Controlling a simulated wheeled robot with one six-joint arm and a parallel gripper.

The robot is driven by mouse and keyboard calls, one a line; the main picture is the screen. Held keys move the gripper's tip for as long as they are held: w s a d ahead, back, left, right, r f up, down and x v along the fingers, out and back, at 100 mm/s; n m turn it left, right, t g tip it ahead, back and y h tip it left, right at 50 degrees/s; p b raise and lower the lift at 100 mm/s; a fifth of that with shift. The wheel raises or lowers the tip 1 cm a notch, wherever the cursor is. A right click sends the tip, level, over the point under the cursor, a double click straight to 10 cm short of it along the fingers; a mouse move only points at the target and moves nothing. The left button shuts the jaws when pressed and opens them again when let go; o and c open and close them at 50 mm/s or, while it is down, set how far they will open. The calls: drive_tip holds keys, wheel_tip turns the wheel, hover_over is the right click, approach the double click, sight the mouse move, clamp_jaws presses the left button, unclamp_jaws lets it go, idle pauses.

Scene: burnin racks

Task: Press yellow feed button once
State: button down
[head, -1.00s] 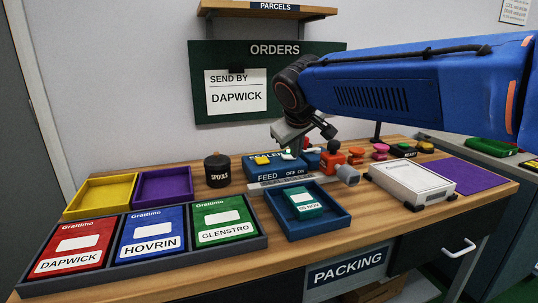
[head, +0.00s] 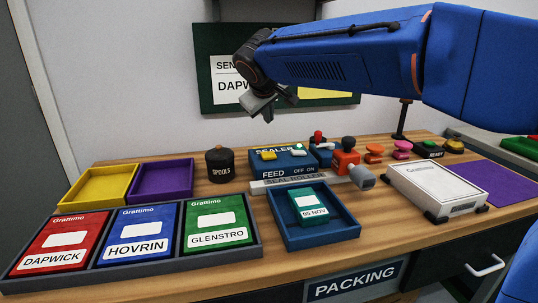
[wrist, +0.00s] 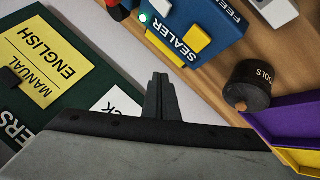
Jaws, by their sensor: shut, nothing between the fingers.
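The blue sealer (head: 283,163) stands at the back of the bench, with its yellow feed button (head: 269,155) on top above the word FEED. An off/on switch sits to the right of the button. My gripper (head: 262,110) is shut and empty. It hangs in the air above the sealer, in front of the orders board, apart from the button. In the wrist view the shut fingers (wrist: 160,82) are below the sealer (wrist: 205,22) in the picture, and the yellow button (wrist: 197,39) is up and right of them. A green light glows on the sealer.
Yellow and purple trays are at left.

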sight(268, 156)
drive_tip(key=shift+f, duration=4.35)
drive_tip(key=shift+f, duration=0.2)
drive_tip(key=shift+f, duration=0.25)
drive_tip(key=shift+f, duration=0.5)
drive_tip(key=shift+r, duration=0.95)
drive_tip(key=shift+r, duration=2.5)
